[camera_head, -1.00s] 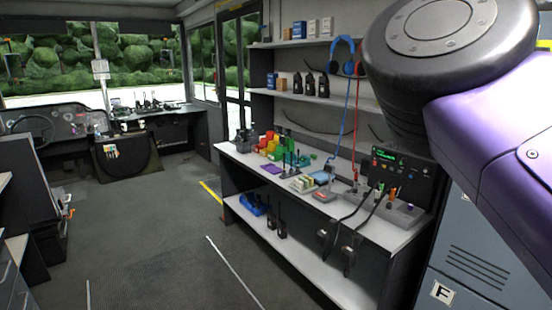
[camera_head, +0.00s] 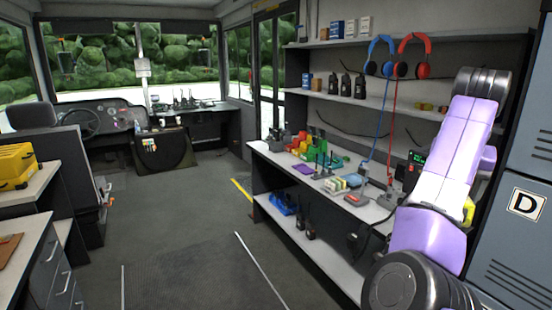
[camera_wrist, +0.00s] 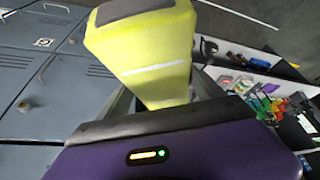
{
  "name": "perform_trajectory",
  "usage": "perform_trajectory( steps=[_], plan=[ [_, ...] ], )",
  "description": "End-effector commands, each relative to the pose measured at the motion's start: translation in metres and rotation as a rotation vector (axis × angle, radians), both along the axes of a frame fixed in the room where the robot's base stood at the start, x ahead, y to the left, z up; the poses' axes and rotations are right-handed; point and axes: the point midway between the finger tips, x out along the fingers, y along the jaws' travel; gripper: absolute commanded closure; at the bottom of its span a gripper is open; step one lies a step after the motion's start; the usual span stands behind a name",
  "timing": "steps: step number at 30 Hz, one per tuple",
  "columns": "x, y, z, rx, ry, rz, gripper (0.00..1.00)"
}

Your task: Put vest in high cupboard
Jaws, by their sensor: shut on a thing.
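The vest (camera_wrist: 145,50) is a bright yellow folded bundle with a pale stripe, seen close in the wrist view. My gripper (camera_wrist: 163,98) is shut on it, and the bundle stands out beyond the jaws. In the head view a small yellow patch (camera_head: 469,210) shows at the right edge of my arm, probably the vest; the gripper itself is hidden there.
Blue-grey lockers (camera_head: 530,140), one labelled D, stand at the far right. The shelved workbench (camera_head: 262,150) beside them holds radios, coloured holders and headsets. A yellow case (camera_head: 16,166) lies on the left counter. The middle floor (camera_head: 195,225) is clear.

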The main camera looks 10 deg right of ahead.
Motion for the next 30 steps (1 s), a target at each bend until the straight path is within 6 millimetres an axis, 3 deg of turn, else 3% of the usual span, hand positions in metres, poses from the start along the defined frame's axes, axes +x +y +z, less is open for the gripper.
perform_trajectory(
  steps=[1, 3, 14, 23, 30],
  plan=[
    [0.002, 0.005, -0.022, -0.002, 0.007, 0.026, 0.93],
    [0.006, 0.014, -0.048, -0.001, 0.007, 0.067, 0.93],
    [0.001, 0.069, -0.172, -0.002, 0.007, 0.28, 0.93],
    [-0.028, 0.124, -0.266, 0.0, 0.006, 0.45, 0.93],
    [-0.069, 0.173, -0.334, 0.002, 0.005, 0.576, 0.93]
  ],
)
